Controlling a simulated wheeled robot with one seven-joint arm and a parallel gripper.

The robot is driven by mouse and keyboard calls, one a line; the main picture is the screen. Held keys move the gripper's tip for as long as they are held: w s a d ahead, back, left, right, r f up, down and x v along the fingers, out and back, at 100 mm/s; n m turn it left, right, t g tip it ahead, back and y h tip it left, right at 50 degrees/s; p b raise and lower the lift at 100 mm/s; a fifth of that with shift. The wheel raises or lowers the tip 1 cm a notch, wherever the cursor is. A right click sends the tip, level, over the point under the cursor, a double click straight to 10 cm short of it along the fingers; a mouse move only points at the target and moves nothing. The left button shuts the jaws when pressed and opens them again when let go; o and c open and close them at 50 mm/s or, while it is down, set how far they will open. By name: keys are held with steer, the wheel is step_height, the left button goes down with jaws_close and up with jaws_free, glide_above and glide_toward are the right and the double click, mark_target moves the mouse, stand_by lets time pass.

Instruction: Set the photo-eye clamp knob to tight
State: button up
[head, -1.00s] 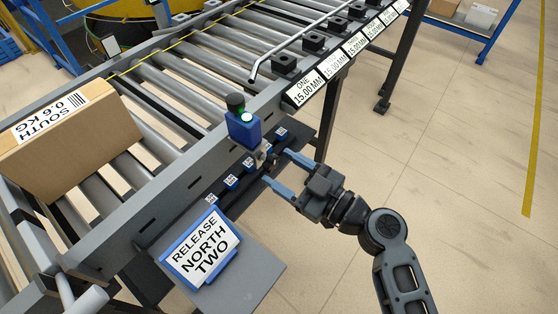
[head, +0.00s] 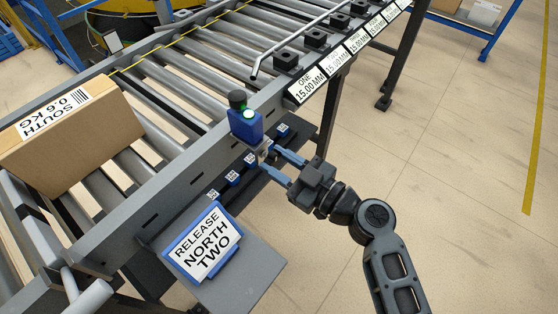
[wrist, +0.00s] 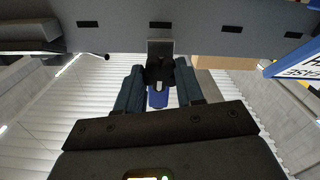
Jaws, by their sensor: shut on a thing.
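The photo-eye (head: 246,126) is a blue box with a lit green spot and a dark cap, mounted on the near side rail of the conveyor. Its clamp knob (wrist: 160,72) is a small dark part below it, between my fingers in the wrist view, with a blue part (wrist: 158,98) of the photo-eye beyond. My gripper (head: 272,160) has its blue fingers around the knob and is shut on it. In the head view the fingers mostly hide the knob, and I cannot read its setting.
A row of small blue labelled blocks (head: 233,178) lies along the ledge under the rail. A sign reading RELEASE NORTH TWO (head: 203,243) stands at the front. A cardboard box (head: 70,140) sits on the rollers at left. The floor at right is clear.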

steer(key=shift+c, duration=0.6)
